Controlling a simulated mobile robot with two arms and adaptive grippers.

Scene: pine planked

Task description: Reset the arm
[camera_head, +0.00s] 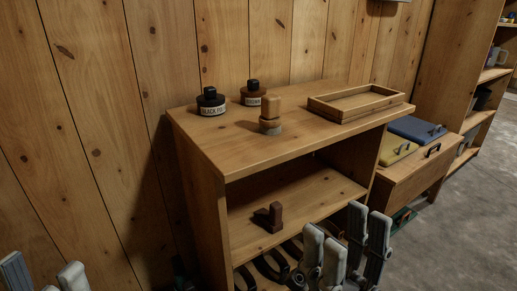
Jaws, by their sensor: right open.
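My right gripper (345,232) shows at the bottom, right of centre, in front of the wooden shelf unit (205,190). Its grey fingers point up and stand apart, with nothing seen between them. It appears below the unit's top and hides part of the lower front. My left gripper (42,268) shows only as grey finger parts in the bottom left corner. The rest of it is cut off by the frame, so its opening is unclear.
A dark brown block (269,217) is on the shelf below. Grey floor (455,235) is open.

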